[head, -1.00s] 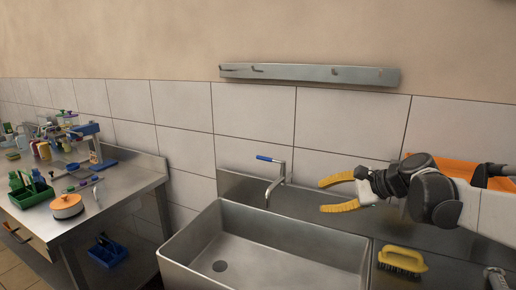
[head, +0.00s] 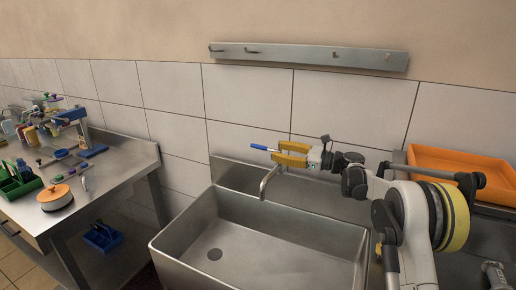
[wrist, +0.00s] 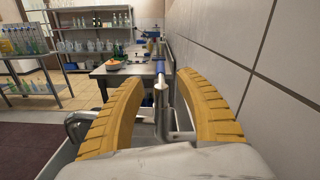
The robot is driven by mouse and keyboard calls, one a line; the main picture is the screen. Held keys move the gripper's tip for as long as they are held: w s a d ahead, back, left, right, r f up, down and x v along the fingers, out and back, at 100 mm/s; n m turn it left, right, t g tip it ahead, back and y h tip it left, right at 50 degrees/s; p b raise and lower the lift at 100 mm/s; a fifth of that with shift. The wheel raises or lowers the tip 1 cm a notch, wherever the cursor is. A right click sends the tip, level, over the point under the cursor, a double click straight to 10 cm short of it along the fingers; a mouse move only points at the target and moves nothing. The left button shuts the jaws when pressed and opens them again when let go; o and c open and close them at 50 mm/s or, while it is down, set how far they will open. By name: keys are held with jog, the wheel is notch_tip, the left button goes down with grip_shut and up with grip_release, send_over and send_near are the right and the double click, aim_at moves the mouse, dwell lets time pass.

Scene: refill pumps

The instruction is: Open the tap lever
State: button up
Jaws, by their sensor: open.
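The tap (head: 268,181) rises from the back ledge of the steel sink. Its lever has a blue handle (head: 259,147) that points left in the head view. My gripper (head: 281,154) is open, with yellow fingers around the upper part of the tap, just right of the blue handle. In the wrist view the gripper (wrist: 160,98) has its two fingers spread apart. The lever with its blue end (wrist: 159,68) stands between them, apart from both fingers. Part of the tap is hidden behind the fingers in the head view.
The sink basin (head: 255,240) lies empty below my gripper. An orange tray (head: 455,160) stands on the right. A hook rail (head: 300,56) is on the wall above. A steel table (head: 120,158) with bottles and an orange-lidded pot (head: 54,196) is on the left.

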aim_at(259, 147)
jog(key=b+x, duration=0.1)
jog(key=x, duration=0.7)
jog(key=shift+w+f+b, duration=0.1)
jog(key=shift+b, duration=0.25)
grip_shut()
